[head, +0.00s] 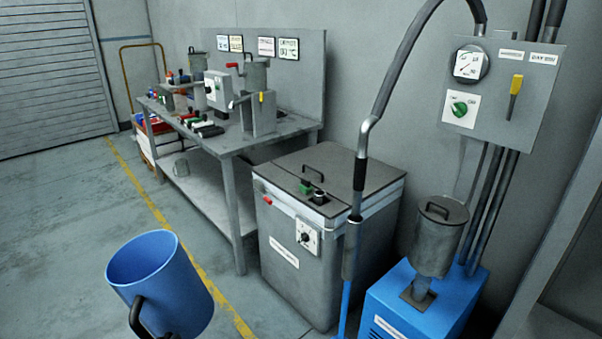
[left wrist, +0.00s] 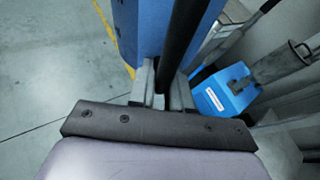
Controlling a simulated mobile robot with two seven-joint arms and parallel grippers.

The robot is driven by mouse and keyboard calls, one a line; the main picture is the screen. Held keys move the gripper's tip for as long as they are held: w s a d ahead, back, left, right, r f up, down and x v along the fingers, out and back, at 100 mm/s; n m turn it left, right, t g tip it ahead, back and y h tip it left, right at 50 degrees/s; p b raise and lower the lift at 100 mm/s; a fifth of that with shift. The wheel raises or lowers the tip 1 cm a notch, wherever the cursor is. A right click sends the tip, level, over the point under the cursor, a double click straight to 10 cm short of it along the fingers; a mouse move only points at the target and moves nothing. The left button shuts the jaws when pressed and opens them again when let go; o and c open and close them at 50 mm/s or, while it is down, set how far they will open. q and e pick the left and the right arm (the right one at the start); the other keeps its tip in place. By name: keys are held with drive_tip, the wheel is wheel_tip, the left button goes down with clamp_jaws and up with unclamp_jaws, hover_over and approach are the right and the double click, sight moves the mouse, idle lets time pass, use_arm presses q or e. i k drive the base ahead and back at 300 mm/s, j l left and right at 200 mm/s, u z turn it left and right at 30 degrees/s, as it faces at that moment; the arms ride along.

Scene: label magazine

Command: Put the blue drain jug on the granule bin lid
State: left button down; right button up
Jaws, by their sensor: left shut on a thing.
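The blue drain jug (head: 165,285) is at the lower left of the head view, open mouth up and tilted, held in the air in front of the bench. Its black handle (head: 137,318) faces the bottom edge. In the left wrist view, my left gripper (left wrist: 161,92) is shut on the handle of the jug (left wrist: 138,30). The granule bin lid (head: 335,170) appears to be the dark top of the grey bin in the middle of the head view, to the right of and beyond the jug. It has a black handle. My right gripper is in neither view.
A suction wand with hose (head: 356,195) stands upright before the bin's right side. Green and black items (head: 306,187) are at the lid's front. A blue machine (head: 440,300) stands right, a cluttered bench (head: 230,140) left. The floor at left is clear.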

sight(349, 174)
drive_tip(key=i+j+u, duration=0.15)
drive_tip(key=i+u, duration=0.2)
drive_tip(key=i+j+u, duration=0.1)
drive_tip(key=i+u, duration=0.25)
drive_tip(key=i+j, duration=0.15)
drive_tip(key=i, duration=0.75)
drive_tip(key=i+z, duration=0.4)
drive_tip(key=i+j+z, duration=0.15)
drive_tip(key=z, duration=0.2)
drive_tip(key=i+z, duration=0.15)
drive_tip(key=z, duration=0.3)
drive_tip(key=i+j+z, duration=0.15)
drive_tip(key=z, duration=0.3)
drive_tip(key=i+j+z, duration=0.15)
drive_tip(key=z, duration=0.3)
drive_tip(key=i+j+z, duration=0.1)
drive_tip(key=z, duration=0.4)
drive_tip(key=i+j+z, duration=0.15)
drive_tip(key=z, duration=0.15)
drive_tip(key=i+j+z, duration=0.1)
drive_tip(key=j+z, duration=0.2)
drive_tip(key=j, duration=0.1)
